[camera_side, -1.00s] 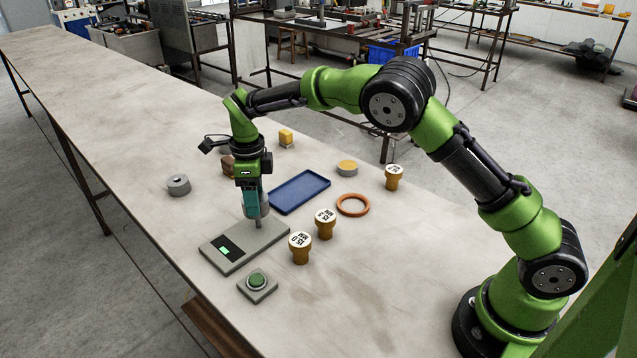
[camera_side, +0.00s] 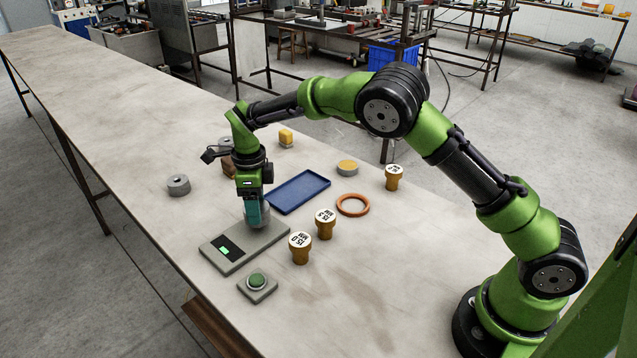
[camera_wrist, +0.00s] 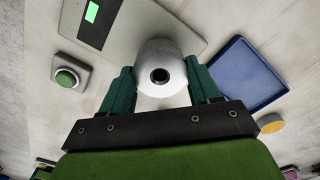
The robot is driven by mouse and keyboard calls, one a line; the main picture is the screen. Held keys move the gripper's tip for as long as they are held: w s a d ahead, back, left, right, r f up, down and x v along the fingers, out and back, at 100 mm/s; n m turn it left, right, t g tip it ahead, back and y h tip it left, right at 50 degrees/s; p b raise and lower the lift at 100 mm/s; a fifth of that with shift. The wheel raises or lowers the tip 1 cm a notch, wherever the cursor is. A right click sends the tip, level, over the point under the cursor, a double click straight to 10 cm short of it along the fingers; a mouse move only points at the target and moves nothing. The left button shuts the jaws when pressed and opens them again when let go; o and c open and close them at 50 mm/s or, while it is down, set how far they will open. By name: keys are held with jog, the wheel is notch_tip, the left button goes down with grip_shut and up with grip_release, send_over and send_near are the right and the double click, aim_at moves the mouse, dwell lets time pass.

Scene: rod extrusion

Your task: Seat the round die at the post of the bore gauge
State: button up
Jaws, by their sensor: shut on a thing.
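The round die (camera_side: 264,219) is a light grey cylinder with a central hole. In the wrist view the die (camera_wrist: 160,48) stands between the two teal fingers of my gripper (camera_wrist: 160,84), which is shut on its sides. In the side view my gripper (camera_side: 256,212) points straight down over the bore gauge (camera_side: 262,247), a flat grey plate with a lit green display. The die is upright, low at the plate, around the place where the post stood. The post is now hidden by the die; I cannot tell whether the die's underside touches the plate.
A green push button (camera_side: 258,281) sits in front of the gauge. Two tan plugs with labelled tops (camera_side: 300,247) stand close to its right. A blue tray (camera_side: 298,191) and an orange ring (camera_side: 353,205) lie behind. A grey ring-shaped piece (camera_side: 178,185) is left, with clear bench around it.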

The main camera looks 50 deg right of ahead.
jog(key=shift+f, duration=1.05)
jog(key=o, duration=1.5)
jog(key=shift+f, duration=0.1)
notch_tip(320, 180, up, 17)
